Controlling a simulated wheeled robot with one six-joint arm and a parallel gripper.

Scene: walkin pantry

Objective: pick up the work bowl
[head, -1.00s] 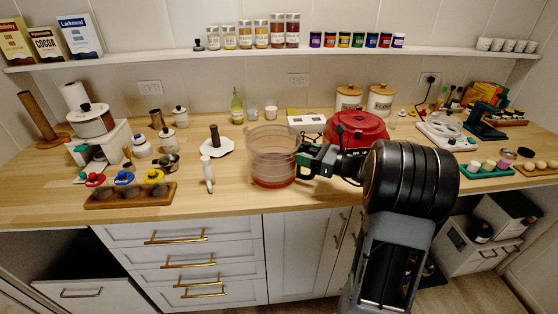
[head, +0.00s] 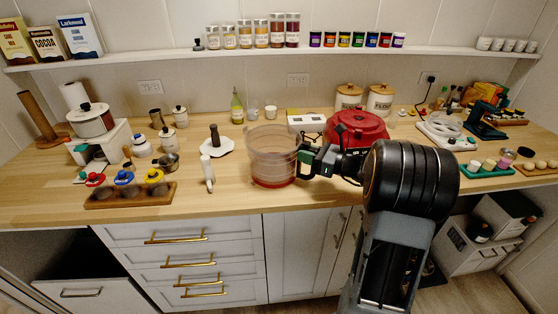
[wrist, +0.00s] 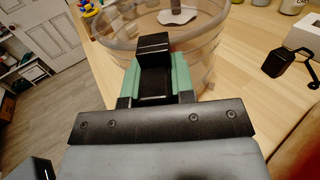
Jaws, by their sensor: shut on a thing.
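The work bowl (head: 270,158) is a clear, tall, round bowl with a reddish base. It stands upright at the front of the wooden counter in the head view. In the wrist view its clear wall (wrist: 206,52) rises just beyond the fingers. My gripper (head: 303,160) comes in from the right and is shut on the bowl's right side. I cannot tell whether the bowl's base is clear of the counter.
A red appliance (head: 356,128) stands behind my arm. The counter's front edge is close.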

